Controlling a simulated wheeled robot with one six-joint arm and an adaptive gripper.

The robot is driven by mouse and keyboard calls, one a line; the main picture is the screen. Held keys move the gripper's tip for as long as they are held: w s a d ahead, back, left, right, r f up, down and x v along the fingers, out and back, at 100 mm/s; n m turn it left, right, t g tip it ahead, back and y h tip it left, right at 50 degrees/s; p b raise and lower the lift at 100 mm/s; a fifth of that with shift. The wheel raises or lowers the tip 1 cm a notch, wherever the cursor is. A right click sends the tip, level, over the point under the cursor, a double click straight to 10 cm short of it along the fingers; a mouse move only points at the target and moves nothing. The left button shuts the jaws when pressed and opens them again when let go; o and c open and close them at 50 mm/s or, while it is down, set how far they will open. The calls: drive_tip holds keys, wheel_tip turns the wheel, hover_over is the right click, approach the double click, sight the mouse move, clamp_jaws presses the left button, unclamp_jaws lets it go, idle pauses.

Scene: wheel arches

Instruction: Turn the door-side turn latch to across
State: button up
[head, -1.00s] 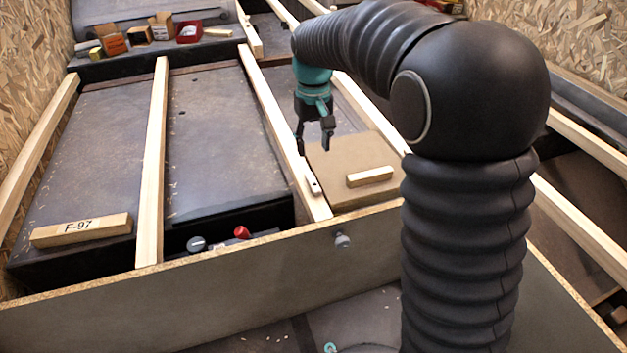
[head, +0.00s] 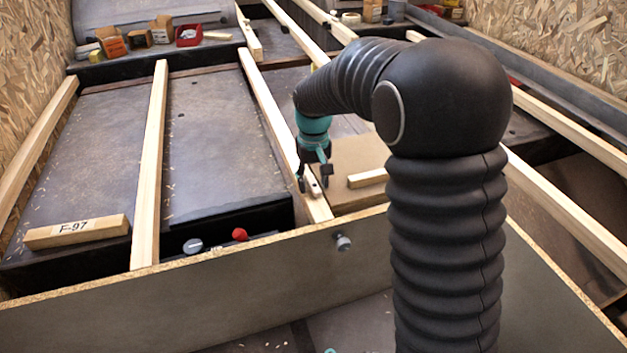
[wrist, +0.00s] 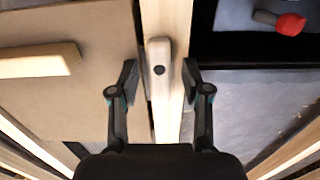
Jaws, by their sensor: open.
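A small pale turn latch (head: 314,189) with a dark pivot screw sits on a wooden rail (head: 277,125). In the wrist view the latch (wrist: 158,57) lies lengthwise along the rail. My gripper (head: 312,181) is over it, pointing down. In the wrist view my gripper (wrist: 160,80) is open, with one finger on each side of the latch and a visible gap to both. Whether the fingertips are level with the latch or above it, I cannot tell.
A brown panel (head: 352,153) with a wooden bar (head: 367,178) lies right of the rail. A red knob (head: 239,234) and a grey knob (head: 192,245) sit left of it. A block marked F-97 (head: 77,232) lies far left. A board (head: 240,290) with a knob (head: 343,242) crosses the front.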

clamp_jaws()
drive_tip(key=m+p, duration=0.1)
drive_tip(key=m, duration=0.1)
drive_tip(key=m+p, duration=0.1)
drive_tip(key=m, duration=0.1)
drive_tip(key=shift+d+r, duration=0.15)
drive_tip(key=m+p, duration=0.2)
drive_tip(key=m, duration=0.2)
drive_tip(key=shift+d+m, duration=0.15)
drive_tip(key=shift+m, duration=0.15)
drive_tip(key=m+p, duration=0.1)
drive_tip(key=m, duration=0.3)
drive_tip(key=shift+s+d+p, duration=0.1)
drive_tip(key=shift+p, duration=0.25)
drive_tip(key=shift+s+d+m+p, duration=0.15)
drive_tip(key=shift+m+p, duration=0.35)
drive_tip(key=shift+m, duration=2.2)
